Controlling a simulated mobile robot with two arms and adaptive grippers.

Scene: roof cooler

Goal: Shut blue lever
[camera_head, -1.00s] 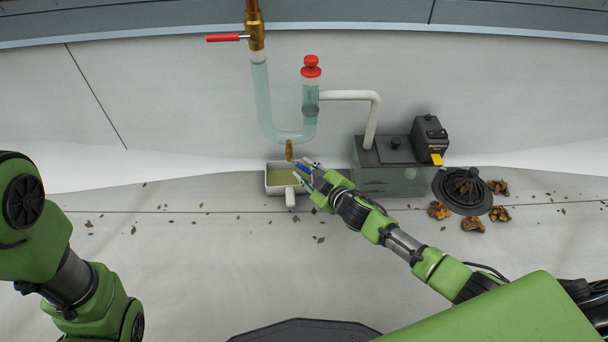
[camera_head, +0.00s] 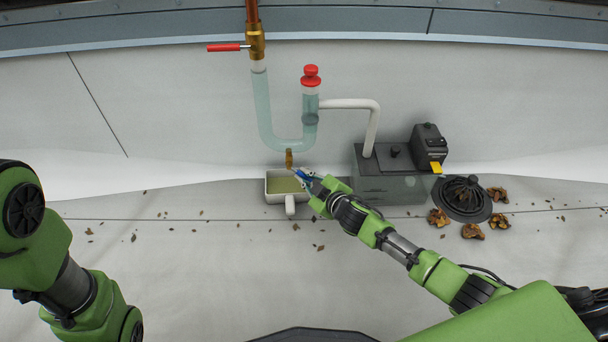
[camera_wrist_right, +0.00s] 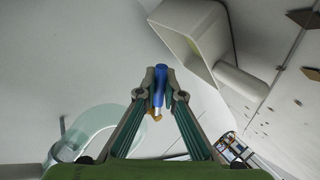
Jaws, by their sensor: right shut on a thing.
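The blue lever (camera_wrist_right: 160,82) sits between the fingertips of my right gripper (camera_wrist_right: 160,88) in the right wrist view, and the fingers are shut on it. In the head view the blue lever (camera_head: 302,174) shows small beside the brass drain valve (camera_head: 289,158), under the clear U-shaped tube (camera_head: 290,145). My right gripper (camera_head: 306,178) reaches it from the lower right and partly hides it. My left arm shows at the left of the head view, but its gripper is out of view.
A white container (camera_head: 279,197) with a handle and yellowish liquid stands below the valve. A grey pump box (camera_head: 385,180) stands to the right. A drain strainer (camera_head: 462,196) and dry leaves (camera_head: 472,231) lie farther right. A red lever (camera_head: 224,47) sits on the upper valve.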

